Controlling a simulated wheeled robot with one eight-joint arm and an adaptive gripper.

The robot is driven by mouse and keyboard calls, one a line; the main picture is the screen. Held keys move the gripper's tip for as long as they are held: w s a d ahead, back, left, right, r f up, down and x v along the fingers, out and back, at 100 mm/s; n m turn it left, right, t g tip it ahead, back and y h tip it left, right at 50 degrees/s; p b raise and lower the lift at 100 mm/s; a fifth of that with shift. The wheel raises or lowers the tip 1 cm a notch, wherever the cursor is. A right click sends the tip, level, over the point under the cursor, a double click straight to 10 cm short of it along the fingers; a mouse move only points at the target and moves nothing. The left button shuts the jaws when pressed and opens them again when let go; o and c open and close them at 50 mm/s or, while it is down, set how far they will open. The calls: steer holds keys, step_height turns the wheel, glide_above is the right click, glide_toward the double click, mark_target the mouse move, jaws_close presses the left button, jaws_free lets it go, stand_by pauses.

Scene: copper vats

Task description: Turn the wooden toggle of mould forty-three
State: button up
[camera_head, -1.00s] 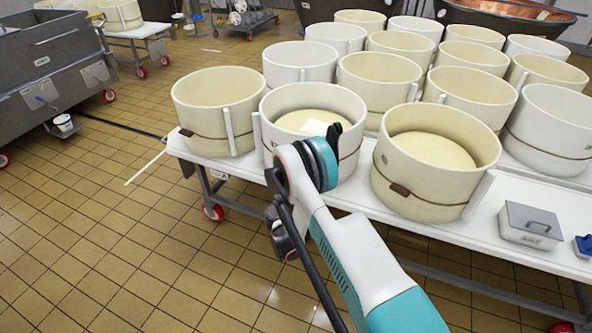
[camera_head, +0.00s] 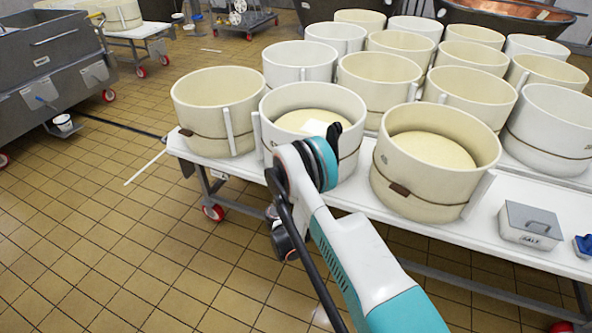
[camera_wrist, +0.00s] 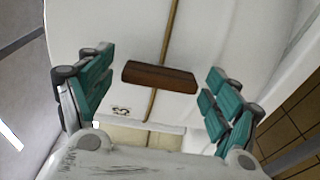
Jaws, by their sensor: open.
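A dark brown wooden toggle (camera_wrist: 160,76) sits on a thin cord (camera_wrist: 169,30) that runs over the pale wall of a mould (camera_wrist: 110,30) in the wrist view. My gripper (camera_wrist: 158,66) is open, with one teal finger on each side of the toggle and a gap to both its ends. A small dark mark (camera_wrist: 121,111) shows on the wall near the toggle, too small to read. In the head view my arm stands in front of a white mould (camera_head: 345,105) with a cheese and a white paper inside; my arm hides this mould's front and my fingers there.
A cream mould (camera_head: 415,200) with its own brown toggle stands to the right on the white table (camera_head: 480,228), and another (camera_head: 205,100) to the left. Several moulds stand behind. A grey salt box (camera_head: 530,222) sits at the right. The tiled floor in front is clear.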

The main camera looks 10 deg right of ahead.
step_height(320, 180, up, 8)
steer(key=shift+s+a+f, duration=0.1)
steer(key=shift+f, duration=0.1)
steer(key=shift+w+r, duration=0.2)
steer(key=shift+r, duration=0.95)
steer(key=shift+s, duration=0.1)
